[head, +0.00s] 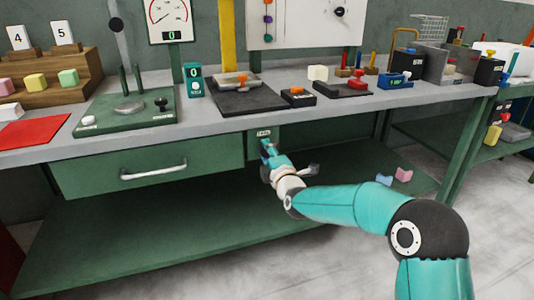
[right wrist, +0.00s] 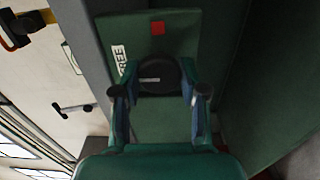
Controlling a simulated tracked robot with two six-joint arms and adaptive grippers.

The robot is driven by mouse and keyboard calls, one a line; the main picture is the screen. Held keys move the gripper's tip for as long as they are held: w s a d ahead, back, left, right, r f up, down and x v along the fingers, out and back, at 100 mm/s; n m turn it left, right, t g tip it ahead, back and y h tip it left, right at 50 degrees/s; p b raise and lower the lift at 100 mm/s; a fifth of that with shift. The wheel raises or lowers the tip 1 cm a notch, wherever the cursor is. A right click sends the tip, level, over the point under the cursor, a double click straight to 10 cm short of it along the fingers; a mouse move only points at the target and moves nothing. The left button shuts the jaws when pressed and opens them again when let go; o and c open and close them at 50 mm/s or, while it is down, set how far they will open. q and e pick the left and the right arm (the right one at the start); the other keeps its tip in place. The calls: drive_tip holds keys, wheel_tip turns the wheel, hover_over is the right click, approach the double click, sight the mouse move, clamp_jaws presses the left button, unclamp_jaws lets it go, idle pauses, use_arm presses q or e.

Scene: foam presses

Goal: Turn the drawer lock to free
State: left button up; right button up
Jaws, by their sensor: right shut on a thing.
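The drawer lock is a dark round knob (right wrist: 158,76) on a green plate (right wrist: 160,125) under the bench edge. A pale line on the knob lies level in the right wrist view, toward the left side. A white label reading FREE (right wrist: 120,60) is at the plate's upper left, and a red square (right wrist: 158,28) is at its top. My right gripper (head: 266,147) is at the plate in the head view; in the right wrist view its fingers (right wrist: 159,92) sit on either side of the knob, shut on it. The drawer (head: 150,172) is closed.
The bench top (head: 215,118) above carries a lever panel (head: 125,112), a red mat (head: 34,131) and several small devices. A lower shelf (head: 180,230) lies below. A pink block (head: 404,175) and a blue block (head: 384,179) lie on it at the right.

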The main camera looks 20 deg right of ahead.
drive_tip(key=shift+a+f+n, duration=0.25)
drive_tip(key=shift+f+n, duration=0.05)
drive_tip(key=shift+f, duration=0.05)
drive_tip(key=o, duration=1.1)
drive_tip(key=shift+d+r, duration=0.15)
drive_tip(key=shift+r, duration=0.05)
drive_tip(key=shift+s, duration=0.1)
drive_tip(key=s, duration=1.1)
drive_tip(key=shift+s+d, duration=0.2)
drive_tip(key=shift+s, duration=0.2)
drive_tip(key=shift+d+f, duration=0.1)
drive_tip(key=shift+f, duration=0.05)
